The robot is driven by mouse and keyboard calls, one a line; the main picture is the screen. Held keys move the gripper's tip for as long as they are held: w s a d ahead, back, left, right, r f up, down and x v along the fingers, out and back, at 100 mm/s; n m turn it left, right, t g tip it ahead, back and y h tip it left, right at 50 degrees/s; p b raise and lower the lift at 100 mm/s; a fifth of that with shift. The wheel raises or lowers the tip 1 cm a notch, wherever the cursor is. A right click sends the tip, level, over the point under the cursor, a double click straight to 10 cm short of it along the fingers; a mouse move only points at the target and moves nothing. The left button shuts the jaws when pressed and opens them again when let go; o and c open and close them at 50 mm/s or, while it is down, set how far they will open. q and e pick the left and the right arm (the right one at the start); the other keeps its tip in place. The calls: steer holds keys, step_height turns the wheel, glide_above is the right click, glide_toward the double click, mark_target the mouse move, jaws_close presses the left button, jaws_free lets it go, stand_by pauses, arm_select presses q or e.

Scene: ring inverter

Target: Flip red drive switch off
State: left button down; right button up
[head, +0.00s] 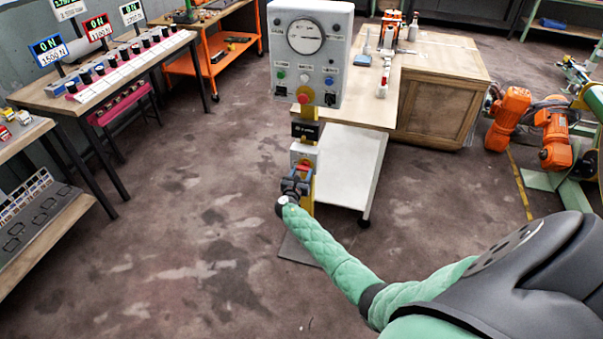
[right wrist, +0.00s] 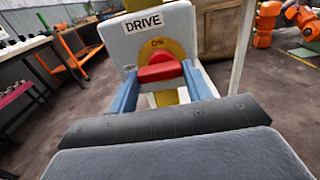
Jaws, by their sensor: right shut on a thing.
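The red drive switch (right wrist: 158,70) is a red knob on a yellow round plate, on a light grey box (right wrist: 180,28) labelled DRIVE. The word ON shows on the plate above the knob. My right gripper (right wrist: 163,82) has its blue fingers on either side of the red knob and is shut on it. In the head view the box (head: 298,152) sits low on the yellow post, with my right gripper (head: 296,182) in front of it. The lower part of the knob's plate is partly hidden by the gripper. My left gripper is not in view.
Above the switch is a grey control panel (head: 312,50) with a dial and a red button. A white cart (head: 350,165) stands close behind the post. A wooden crate (head: 435,105) and orange robot arms (head: 510,105) are at the right.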

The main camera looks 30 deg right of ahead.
steer(key=o, duration=1)
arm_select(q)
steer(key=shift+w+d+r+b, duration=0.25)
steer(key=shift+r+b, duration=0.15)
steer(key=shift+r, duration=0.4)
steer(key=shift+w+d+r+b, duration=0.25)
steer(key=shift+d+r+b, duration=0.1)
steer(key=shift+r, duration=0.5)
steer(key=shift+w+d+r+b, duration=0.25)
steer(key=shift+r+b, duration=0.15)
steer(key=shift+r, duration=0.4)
arm_select(e)
steer(key=shift+v, duration=3.9)
